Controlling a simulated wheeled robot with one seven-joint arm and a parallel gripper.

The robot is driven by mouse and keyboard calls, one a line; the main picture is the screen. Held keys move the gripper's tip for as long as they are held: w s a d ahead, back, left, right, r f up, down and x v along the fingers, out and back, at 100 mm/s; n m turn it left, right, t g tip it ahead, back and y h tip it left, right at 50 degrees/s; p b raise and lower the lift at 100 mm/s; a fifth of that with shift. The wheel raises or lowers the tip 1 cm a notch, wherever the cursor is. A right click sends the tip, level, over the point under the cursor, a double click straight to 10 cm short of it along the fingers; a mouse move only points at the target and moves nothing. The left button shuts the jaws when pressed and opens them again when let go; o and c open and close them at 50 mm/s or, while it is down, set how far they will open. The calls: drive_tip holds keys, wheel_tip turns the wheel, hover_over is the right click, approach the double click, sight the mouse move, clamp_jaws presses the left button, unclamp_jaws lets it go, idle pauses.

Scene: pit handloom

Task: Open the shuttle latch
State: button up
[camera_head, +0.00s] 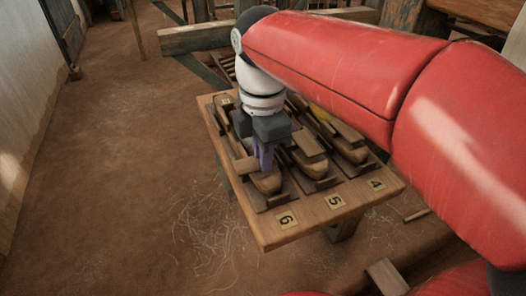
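Several wooden boat-shaped shuttles lie in dark holders on a wooden bench (262,222). The shuttle by plate 6 (267,183) has its near end showing just below my gripper. My gripper (264,164) points down over this shuttle, with its purple fingers close to or touching it; the contact and the finger gap are too small to tell. A flat wooden piece (245,166), perhaps a latch, sticks out left of the fingers. Similar flat pieces lie over the shuttle by plate 5 (308,143) and the one by plate 4 (347,131). My gripper and arm hide the far part of the row.
Number plates 6 (287,220), 5 (335,201) and 4 (376,184) mark the bench's near edge. A heavy wooden beam (195,38) stands behind. The dirt floor (110,150) at left is open, with loose threads near the bench. A pale wall runs along the left.

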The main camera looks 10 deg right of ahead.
drive_tip(key=shift+o, duration=1.4)
